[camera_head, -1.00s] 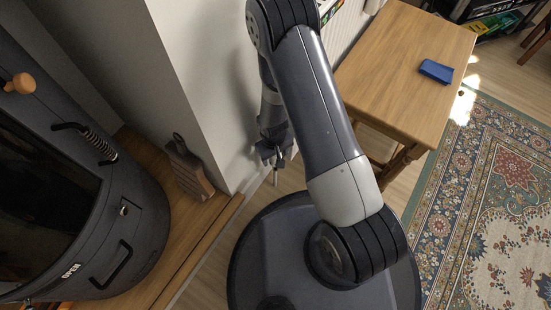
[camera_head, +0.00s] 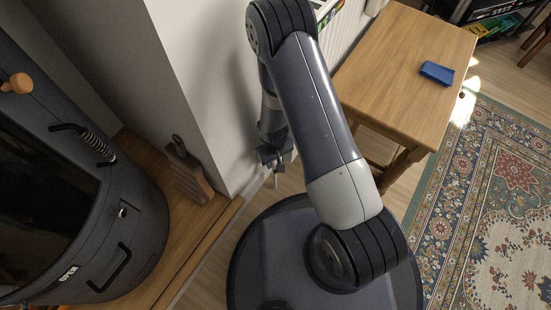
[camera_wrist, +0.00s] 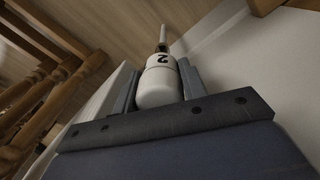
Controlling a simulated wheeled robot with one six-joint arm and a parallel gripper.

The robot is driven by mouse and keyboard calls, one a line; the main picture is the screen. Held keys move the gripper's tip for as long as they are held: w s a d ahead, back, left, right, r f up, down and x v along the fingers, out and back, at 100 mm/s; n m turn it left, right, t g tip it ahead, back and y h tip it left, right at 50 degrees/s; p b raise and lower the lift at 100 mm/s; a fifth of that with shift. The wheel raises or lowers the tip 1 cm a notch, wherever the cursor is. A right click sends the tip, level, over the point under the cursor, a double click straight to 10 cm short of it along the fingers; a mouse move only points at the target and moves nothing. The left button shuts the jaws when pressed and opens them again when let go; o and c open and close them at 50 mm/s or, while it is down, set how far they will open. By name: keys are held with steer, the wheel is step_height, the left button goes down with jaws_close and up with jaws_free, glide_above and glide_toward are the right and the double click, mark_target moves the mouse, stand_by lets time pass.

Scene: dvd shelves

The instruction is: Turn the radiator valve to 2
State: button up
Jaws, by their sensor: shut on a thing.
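The radiator valve (camera_wrist: 158,88) is a white rounded knob with a black 2 (camera_wrist: 163,58) on its side, near its far end in the wrist view. A thin pale pipe (camera_wrist: 163,36) runs on from that end. My gripper (camera_wrist: 156,78) is shut on the valve, with one grey finger on each side of it. In the head view my gripper (camera_head: 276,160) is low beside the wall corner, and the valve head is mostly hidden by it and my arm.
A wooden table (camera_head: 400,75) with a blue object (camera_head: 436,72) stands right of my arm. Its wooden legs (camera_wrist: 40,100) are close on the left in the wrist view. A dark stove (camera_head: 60,170) and a wooden board (camera_head: 187,172) are left of the wall corner.

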steer(key=shift+n, duration=0.3)
steer(key=n+p, duration=0.2)
steer(key=n, duration=0.2)
steer(key=shift+r, duration=0.1)
steer(key=n+p, duration=0.2)
steer(key=n, duration=0.1)
steer(key=shift+n, duration=0.4)
steer(key=shift+w+n+p, duration=0.1)
steer(key=shift+n+p, duration=0.4)
steer(key=shift+p, duration=0.1)
steer(key=o, duration=1)
steer(key=shift+c, duration=0.2)
